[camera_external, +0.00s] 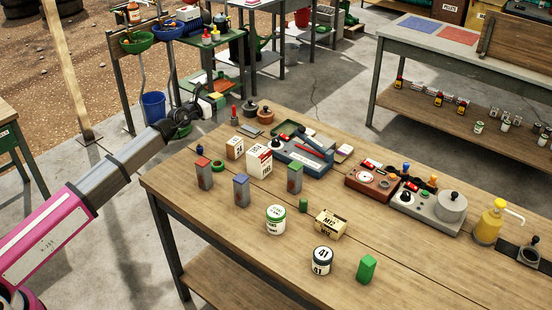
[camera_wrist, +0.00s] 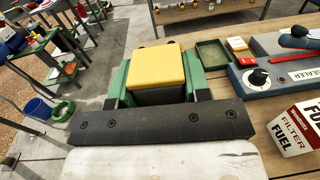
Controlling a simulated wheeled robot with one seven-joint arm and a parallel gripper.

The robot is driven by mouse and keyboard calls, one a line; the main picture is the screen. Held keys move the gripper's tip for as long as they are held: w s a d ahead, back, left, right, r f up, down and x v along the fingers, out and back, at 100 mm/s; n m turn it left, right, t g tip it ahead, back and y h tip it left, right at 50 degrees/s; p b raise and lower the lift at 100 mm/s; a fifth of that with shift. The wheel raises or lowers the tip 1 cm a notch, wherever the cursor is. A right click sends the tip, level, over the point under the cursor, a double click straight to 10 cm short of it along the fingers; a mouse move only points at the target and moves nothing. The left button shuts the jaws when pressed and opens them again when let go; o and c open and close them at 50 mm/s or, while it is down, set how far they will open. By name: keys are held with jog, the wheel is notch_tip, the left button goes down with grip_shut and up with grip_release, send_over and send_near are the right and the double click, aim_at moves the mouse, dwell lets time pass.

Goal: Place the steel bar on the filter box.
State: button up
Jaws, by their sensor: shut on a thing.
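The filter box (camera_external: 259,161) is white and red and stands upright at the back left of the workbench. In the wrist view the filter box (camera_wrist: 297,130) is at the lower right, to the right of my gripper (camera_wrist: 159,88) and apart from it. My gripper is shut on a yellow-topped bar (camera_wrist: 157,68), held between its green fingers; I cannot tell from the colour whether it is steel. In the external view my gripper (camera_external: 207,101) is by the bench's far left corner, and the held bar cannot be made out.
Grey bars with red (camera_external: 204,175), blue (camera_external: 241,190) and green (camera_external: 294,179) tops stand near the filter box. A small white box (camera_external: 235,148) is left of it, and a blue-grey sealer (camera_external: 301,157) is right of it. The bench's front left is clear.

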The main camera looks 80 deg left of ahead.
jog(key=w+d+r+m+t+h, duration=0.2)
jog(key=d+r, duration=0.2)
jog(key=d, duration=0.3)
jog(key=w+d+r+m+t+h, duration=0.1)
jog(key=w+d+r+h, duration=0.15)
jog(key=d+r, duration=0.3)
jog(key=shift+m, duration=0.3)
jog(key=shift+w+d+f, duration=1)
jog(key=shift+w+f, duration=0.65)
jog(key=shift+f, duration=0.2)
jog(key=shift+w+d+f, duration=1)
jog(key=shift+w+f, duration=0.6)
jog(key=shift+f, duration=0.3)
jog(key=shift+w+d+f, duration=1)
jog(key=shift+w+f, duration=0.65)
jog(key=shift+f, duration=0.2)
jog(key=shift+f, duration=0.15)
jog(key=o, duration=1.1)
jog(key=v, duration=1.2)
jog(key=shift+a, duration=0.1)
